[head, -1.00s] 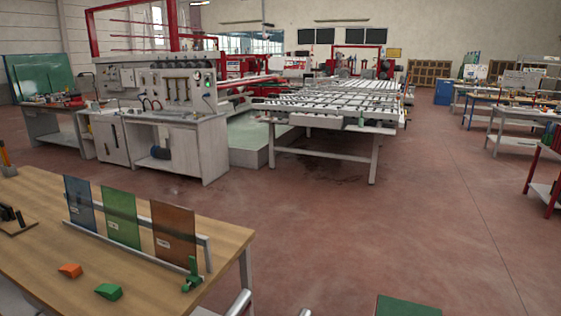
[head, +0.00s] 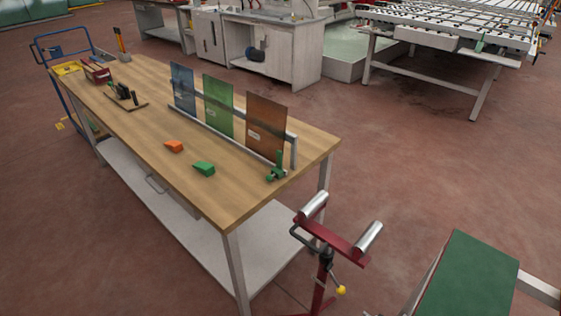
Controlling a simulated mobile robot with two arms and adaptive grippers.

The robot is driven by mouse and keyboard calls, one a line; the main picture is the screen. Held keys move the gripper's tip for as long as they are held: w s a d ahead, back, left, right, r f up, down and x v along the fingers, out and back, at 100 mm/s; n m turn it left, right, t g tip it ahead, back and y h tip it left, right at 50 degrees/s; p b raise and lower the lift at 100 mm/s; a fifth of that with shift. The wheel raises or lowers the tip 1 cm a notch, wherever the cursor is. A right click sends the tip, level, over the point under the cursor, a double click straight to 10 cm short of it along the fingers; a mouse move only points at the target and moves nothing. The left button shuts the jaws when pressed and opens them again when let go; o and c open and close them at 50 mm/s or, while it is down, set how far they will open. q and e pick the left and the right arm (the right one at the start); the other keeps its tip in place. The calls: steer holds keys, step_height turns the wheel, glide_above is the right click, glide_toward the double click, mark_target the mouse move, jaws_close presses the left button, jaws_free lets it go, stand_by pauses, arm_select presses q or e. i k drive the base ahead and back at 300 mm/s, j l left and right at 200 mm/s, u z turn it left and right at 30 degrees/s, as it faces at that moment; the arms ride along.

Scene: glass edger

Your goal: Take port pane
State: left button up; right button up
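Three upright glass panes stand side by side in a grey rack (head: 292,150) on a wooden workbench (head: 230,207). They are a blue pane (head: 183,88), a green pane (head: 218,108) and an amber-brown pane (head: 266,125), each with a small pale label. I cannot tell which one is the port pane, as the labels are too small to read. A green clamp-like piece (head: 277,168) stands at the rack's near right end. Neither of my grippers shows in this view.
An orange wedge (head: 174,146) and a green wedge (head: 204,168) lie before the rack. A red roller stand (head: 330,243) and a green-topped surface (head: 470,272) stand right of the bench. A blue cart (head: 62,50) is at its far left.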

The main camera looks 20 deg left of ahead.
mark_target(265, 118)
steer(key=z, duration=0.3)
steer(key=j+z, duration=0.85)
steer(key=k+j+z, duration=0.1)
steer(key=j+z, duration=0.3)
